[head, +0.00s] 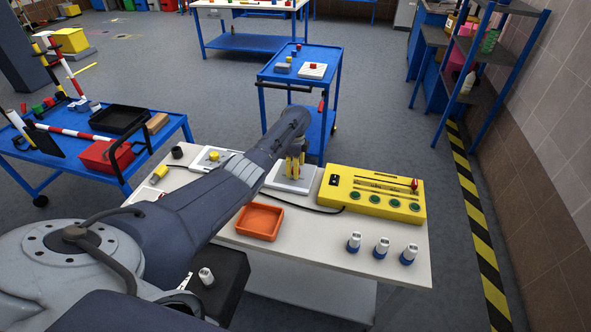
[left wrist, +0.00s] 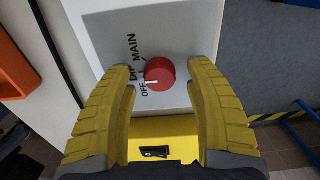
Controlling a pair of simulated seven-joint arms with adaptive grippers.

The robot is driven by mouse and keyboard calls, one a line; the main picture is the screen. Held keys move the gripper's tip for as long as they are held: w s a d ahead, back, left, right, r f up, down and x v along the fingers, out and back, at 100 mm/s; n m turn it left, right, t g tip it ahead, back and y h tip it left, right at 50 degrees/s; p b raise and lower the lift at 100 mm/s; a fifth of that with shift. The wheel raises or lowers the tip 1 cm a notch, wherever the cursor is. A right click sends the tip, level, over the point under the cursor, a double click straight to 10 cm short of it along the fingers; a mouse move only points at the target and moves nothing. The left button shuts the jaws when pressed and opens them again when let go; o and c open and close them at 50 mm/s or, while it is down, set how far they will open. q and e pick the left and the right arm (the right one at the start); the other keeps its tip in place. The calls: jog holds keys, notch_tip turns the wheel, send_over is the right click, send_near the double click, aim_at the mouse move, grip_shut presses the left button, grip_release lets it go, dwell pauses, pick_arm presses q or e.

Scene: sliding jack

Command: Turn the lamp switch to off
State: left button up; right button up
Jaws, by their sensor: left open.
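The lamp switch is a red round knob (left wrist: 160,75) on a white panel (left wrist: 98,22), seen in the left wrist view. Labels MAIN, DIM and OFF are printed to its left, and a white mark on the knob lies near the OFF label. My left gripper (left wrist: 162,88) is open, with one yellow finger on each side of the knob; I cannot tell whether they touch it. In the head view my left gripper (head: 293,174) points down over the white panel (head: 276,182), and the knob is hidden behind it. My right gripper is not in view.
A yellow control box (head: 372,192) with green buttons and a red-topped lever stands right of the panel. An orange tray (head: 260,222) lies in front of it. Several white-and-blue pieces (head: 382,247) stand near the table's front right. Another white panel (head: 212,158) lies behind my arm.

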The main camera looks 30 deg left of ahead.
pick_arm(q)
jog(key=shift+f, duration=0.3)
jog(key=shift+c, duration=0.2)
grip_shut()
